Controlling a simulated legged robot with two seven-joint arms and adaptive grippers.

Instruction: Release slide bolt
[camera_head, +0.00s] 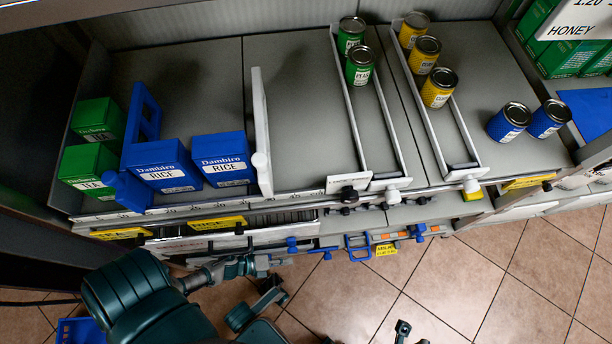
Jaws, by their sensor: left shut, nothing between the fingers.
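I cannot tell for sure which fitting is the slide bolt. Small dark knobbed fittings (349,194) sit on the shelf's front edge at the ends of the can lanes, with more along the rail below. My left gripper (258,266) is shut and empty, below the shelf front and left of these fittings. Its wrist and fingers are dark and small in the view. Blue latch-like parts (292,245) show just right of its tips; I cannot tell whether they touch. A small dark part at the bottom edge may be my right gripper (403,328); its jaws are unclear.
The grey shelf (290,110) holds green tea boxes (88,168), blue rice boxes (224,159), a white divider (262,130), green cans (359,66), yellow cans (438,88) and blue cans (509,122). A blue frame (358,247) hangs low. Tiled floor (450,285) lies open in front.

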